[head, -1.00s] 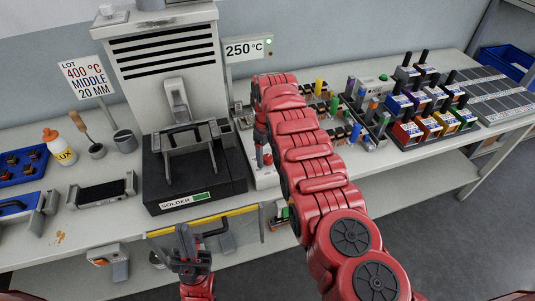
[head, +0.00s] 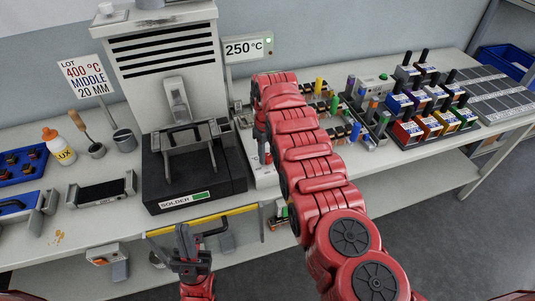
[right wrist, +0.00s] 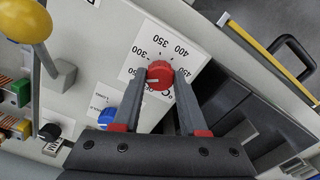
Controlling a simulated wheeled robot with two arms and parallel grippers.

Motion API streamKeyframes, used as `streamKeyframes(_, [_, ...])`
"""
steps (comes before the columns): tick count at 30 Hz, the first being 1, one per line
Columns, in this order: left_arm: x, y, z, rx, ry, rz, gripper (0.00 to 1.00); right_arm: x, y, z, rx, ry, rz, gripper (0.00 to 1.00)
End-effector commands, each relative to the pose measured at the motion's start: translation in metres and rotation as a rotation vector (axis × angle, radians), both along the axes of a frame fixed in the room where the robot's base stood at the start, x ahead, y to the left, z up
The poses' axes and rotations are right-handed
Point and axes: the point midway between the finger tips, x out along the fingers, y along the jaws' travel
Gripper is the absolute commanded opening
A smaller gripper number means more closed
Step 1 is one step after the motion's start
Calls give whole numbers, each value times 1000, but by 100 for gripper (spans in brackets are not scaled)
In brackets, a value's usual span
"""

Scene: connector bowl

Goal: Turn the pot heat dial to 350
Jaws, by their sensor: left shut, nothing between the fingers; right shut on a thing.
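The red pot heat dial (right wrist: 160,75) sits on a white scale plate (right wrist: 138,68) marked 300, 350, 400 and 450 in the right wrist view. My right gripper (right wrist: 160,84) is shut on the dial, one finger on each side. A pale mark shows on the dial's lower left side; I cannot read its exact setting. In the head view my right arm hides the dial. The display sign (head: 244,48) reads 250 °C. My left gripper (head: 187,240) is shut and empty in front of the bench edge, below the black solder pot (head: 165,185).
A blue knob (right wrist: 107,117) is close to my right gripper. A yellow-topped lever (right wrist: 27,20) stands nearby. The lot sign (head: 88,79) reads 400 °C, middle, 20 mm. Coloured bins (head: 405,132) stand to the right; a bottle (head: 58,146) stands to the left.

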Motion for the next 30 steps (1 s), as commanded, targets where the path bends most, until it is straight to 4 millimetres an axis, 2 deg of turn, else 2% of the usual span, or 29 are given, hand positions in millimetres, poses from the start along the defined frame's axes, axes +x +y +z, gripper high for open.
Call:
streamKeyframes(11, [0,0,-19,0,0,0,0,1,1,-3,1,-3,-318,0])
streamKeyframes(30, [0,0,-66,0,0,0,0,0,0,-2,1,-2,-927,0])
